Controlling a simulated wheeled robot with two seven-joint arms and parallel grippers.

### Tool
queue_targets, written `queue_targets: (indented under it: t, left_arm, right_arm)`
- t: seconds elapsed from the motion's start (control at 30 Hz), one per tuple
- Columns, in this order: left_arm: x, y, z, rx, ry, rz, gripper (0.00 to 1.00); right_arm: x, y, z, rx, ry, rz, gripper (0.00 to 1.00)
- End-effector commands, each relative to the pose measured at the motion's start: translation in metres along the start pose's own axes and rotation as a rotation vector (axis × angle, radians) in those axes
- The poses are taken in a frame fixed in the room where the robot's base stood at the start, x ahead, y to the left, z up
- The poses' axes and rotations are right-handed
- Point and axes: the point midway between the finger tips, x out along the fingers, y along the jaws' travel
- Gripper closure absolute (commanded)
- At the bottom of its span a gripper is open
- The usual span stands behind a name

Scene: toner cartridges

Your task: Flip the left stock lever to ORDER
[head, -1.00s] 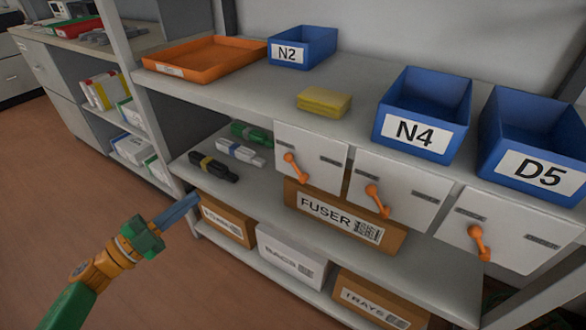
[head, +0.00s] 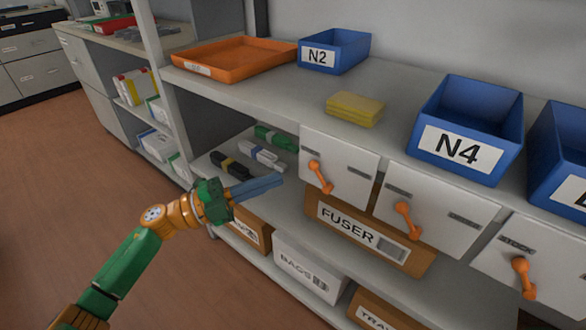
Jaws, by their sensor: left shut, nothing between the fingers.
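The left stock lever (head: 321,177) is an orange handle on the leftmost white panel (head: 345,165) under the shelf. Small dark labels sit on the panel, too small to read. Two more orange levers, a middle one (head: 407,220) and a right one (head: 523,277), are on the panels to the right. My left gripper (head: 280,181), green with blue-grey fingers, is shut and empty. In the picture its tips are just left of the left lever, apart from it. My right gripper is not in view.
Above the panels, the shelf holds an orange tray (head: 185,67), yellow pads (head: 354,104) and blue bins, including N2 (head: 333,68) and N4 (head: 503,112). Toner cartridges (head: 262,156) and a FUSER box (head: 330,233) are below. Open floor lies left.

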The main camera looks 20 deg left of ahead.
Motion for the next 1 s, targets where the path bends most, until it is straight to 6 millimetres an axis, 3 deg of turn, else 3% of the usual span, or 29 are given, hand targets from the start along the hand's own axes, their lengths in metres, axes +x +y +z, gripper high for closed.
queue_targets:
  t: [0.1, 0.33, 0.77, 1.0]
  left_arm:
    - [0.024, -0.003, -0.001, 0.001, 0.002, -0.003, 1.0]
    - [0.05, -0.001, 0.0, 0.001, 0.001, -0.001, 1.0]
    - [0.052, 0.0, 0.0, 0.003, -0.001, 0.002, 1.0]
    - [0.054, -0.004, -0.003, 0.042, -0.001, 0.03, 1.0]
  right_arm:
    - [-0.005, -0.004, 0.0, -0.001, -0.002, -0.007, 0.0]
    - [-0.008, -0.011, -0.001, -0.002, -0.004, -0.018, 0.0]
    - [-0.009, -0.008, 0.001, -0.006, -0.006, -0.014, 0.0]
    - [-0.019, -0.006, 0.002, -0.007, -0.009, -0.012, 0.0]
